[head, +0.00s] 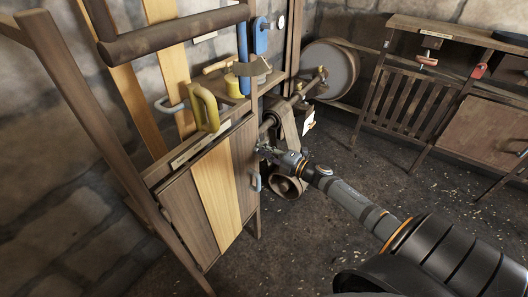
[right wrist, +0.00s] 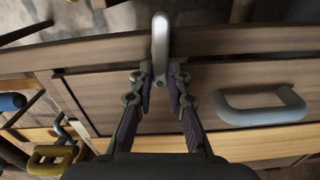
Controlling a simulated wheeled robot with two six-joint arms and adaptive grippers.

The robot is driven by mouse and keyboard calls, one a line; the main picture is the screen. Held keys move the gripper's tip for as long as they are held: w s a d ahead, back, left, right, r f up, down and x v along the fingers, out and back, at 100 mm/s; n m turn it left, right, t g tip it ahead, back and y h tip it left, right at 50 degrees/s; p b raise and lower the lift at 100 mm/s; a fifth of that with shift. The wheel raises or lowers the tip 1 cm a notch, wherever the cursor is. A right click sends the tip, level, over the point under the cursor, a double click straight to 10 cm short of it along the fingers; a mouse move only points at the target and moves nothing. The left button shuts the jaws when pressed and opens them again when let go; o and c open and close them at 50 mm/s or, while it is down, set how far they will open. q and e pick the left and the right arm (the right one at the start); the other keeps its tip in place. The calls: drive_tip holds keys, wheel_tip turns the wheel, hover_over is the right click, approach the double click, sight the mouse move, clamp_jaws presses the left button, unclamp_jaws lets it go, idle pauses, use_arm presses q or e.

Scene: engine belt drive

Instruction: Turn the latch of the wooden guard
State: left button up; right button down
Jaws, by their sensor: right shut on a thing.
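The wooden guard (head: 214,192) is an upright panel of dark and light boards at the left in the head view. Its planks (right wrist: 220,75) fill most of the right wrist view. A pale grey handle (right wrist: 262,106) sits on it, seen as a small blue-grey handle (head: 257,182) in the head view. My right gripper (head: 264,151) is at the guard's right edge. In the right wrist view its fingers (right wrist: 160,80) are shut on the pale metal latch (right wrist: 160,42), whose gripped end is partly hidden between them. My left gripper is not in view.
A yellow handle (head: 206,107) and a blue lever (head: 243,58) stand above the guard. A large round drum (head: 330,70) is behind the belt machinery. A wooden cabinet (head: 490,130) stands at the right.

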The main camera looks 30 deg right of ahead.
drive_tip(key=shift+f+n, duration=0.2)
drive_tip(key=shift+n, duration=0.4)
drive_tip(key=c, duration=1.3)
unclamp_jaws()
drive_tip(key=shift+s, duration=0.1)
drive_tip(key=v, duration=1.2)
